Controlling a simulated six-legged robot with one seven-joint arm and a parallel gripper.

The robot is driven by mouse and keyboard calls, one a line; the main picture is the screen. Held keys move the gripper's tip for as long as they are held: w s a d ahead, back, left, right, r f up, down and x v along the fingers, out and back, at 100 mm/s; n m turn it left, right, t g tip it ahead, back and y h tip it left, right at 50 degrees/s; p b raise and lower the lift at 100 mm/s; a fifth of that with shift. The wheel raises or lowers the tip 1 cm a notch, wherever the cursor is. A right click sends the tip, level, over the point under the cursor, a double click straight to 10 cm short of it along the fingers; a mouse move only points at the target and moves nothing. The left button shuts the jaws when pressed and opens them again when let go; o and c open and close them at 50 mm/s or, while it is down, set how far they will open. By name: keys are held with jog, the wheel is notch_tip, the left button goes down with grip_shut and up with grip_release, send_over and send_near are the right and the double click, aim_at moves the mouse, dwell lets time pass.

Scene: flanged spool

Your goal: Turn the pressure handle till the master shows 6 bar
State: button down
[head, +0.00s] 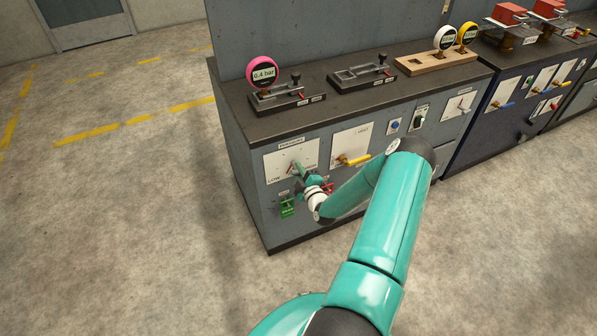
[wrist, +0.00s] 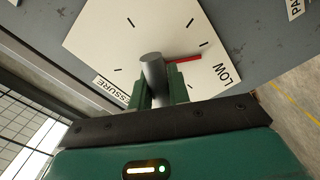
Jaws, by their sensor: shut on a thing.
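The pressure panel (head: 279,162) is a white dial plate on the bench front, marked PRESSURE and LOW; its plate (wrist: 110,30) fills the wrist view. A grey round handle (wrist: 152,68) stands out from it, with a red pointer (wrist: 184,59) lying near the LOW mark. My gripper (wrist: 161,88) is shut on the handle, one green finger on each side; in the head view it meets the panel (head: 298,172). A pink-rimmed gauge (head: 263,71) on the bench top reads about 0.4 bar. Its label as master cannot be read.
An empty fixture (head: 361,75) and a wooden block (head: 434,62) with white and yellow gauges stand on the bench top. A yellow lever (head: 354,160) is right of the dial; a green part (head: 287,208) and a red valve handle (head: 328,188) are below. Floor at left is clear.

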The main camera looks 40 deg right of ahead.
jog(key=m, duration=0.4)
jog(key=shift+r+m, duration=0.1)
jog(key=shift+m, duration=0.3)
jog(key=m, duration=2.4)
jog(key=shift+m, duration=0.3)
jog(key=m, duration=0.4)
jog(key=shift+a, duration=0.1)
jog(key=m, duration=0.5)
